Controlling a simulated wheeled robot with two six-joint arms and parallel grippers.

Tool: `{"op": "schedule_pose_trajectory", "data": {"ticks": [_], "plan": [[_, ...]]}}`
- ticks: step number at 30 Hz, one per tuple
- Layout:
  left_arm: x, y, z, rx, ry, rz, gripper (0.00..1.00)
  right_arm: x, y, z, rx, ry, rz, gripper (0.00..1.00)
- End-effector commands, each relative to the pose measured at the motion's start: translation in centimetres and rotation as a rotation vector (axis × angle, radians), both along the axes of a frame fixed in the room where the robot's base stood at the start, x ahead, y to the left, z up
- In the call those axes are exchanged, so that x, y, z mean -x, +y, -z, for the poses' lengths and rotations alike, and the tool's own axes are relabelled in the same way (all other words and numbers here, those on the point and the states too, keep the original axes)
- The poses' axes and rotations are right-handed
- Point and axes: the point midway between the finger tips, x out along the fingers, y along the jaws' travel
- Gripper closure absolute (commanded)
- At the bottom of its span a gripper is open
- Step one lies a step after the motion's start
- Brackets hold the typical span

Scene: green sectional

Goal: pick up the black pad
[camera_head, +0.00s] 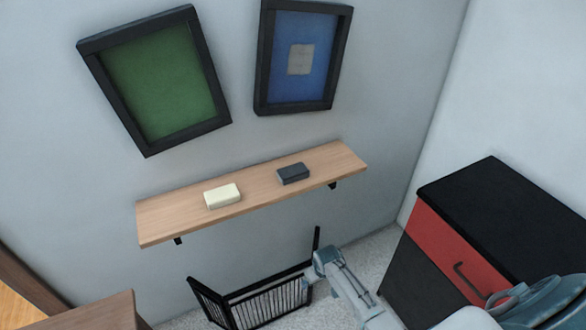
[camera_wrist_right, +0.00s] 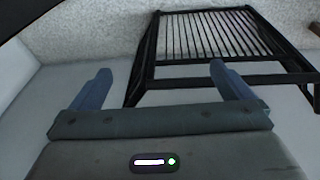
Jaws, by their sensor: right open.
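The black pad (camera_head: 293,173) is a small dark block lying on the right part of a wooden wall shelf (camera_head: 255,187). A cream block (camera_head: 222,196) lies to its left on the same shelf, apart from it. My right arm comes in from the lower right in the head view, below the shelf and to the right of the pad, apart from both. In the right wrist view my right gripper (camera_wrist_right: 160,83) is open, its two blue fingers spread with nothing between them. The pad does not show in the wrist view. My left gripper is not in view.
A black slatted rack (camera_head: 262,295) stands on the floor below the shelf; it also shows in the right wrist view (camera_wrist_right: 215,40). A black and red cabinet (camera_head: 450,245) stands at the right. Two framed pictures hang above the shelf. Space above the shelf is clear.

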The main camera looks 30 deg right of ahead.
Motion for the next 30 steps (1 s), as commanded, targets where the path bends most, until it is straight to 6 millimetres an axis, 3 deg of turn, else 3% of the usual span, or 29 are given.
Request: {"op": "schedule_pose_trajectory", "data": {"ticks": [1, 3, 6, 12, 14, 18, 23, 26, 30], "plan": [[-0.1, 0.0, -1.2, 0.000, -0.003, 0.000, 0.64, -4.0, -0.2, -5.8, -0.003, -0.027, -0.002, 0.00], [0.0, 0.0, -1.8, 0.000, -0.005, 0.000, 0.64, -7.7, -0.3, -11.8, -0.010, -0.042, -0.006, 0.00], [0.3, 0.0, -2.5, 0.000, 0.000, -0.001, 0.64, -11.3, -0.3, -19.6, -0.019, -0.057, -0.015, 0.00], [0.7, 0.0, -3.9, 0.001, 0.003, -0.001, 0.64, -15.1, -0.2, -33.3, -0.027, -0.083, -0.036, 0.00], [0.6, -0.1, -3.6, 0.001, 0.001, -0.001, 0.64, -16.3, -0.5, -34.0, -0.035, -0.076, -0.031, 0.00], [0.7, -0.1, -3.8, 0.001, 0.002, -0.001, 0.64, -18.7, -1.0, -38.2, -0.047, -0.081, -0.028, 0.00], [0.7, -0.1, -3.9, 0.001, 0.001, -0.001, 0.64, -20.2, -1.3, -41.3, -0.058, -0.082, -0.028, 0.00], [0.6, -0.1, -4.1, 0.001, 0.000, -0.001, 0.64, -20.6, -1.4, -41.3, -0.062, -0.078, -0.027, 0.00], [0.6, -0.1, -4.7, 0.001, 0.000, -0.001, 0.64, -21.1, -1.3, -39.3, -0.062, -0.076, -0.028, 0.00]]}}
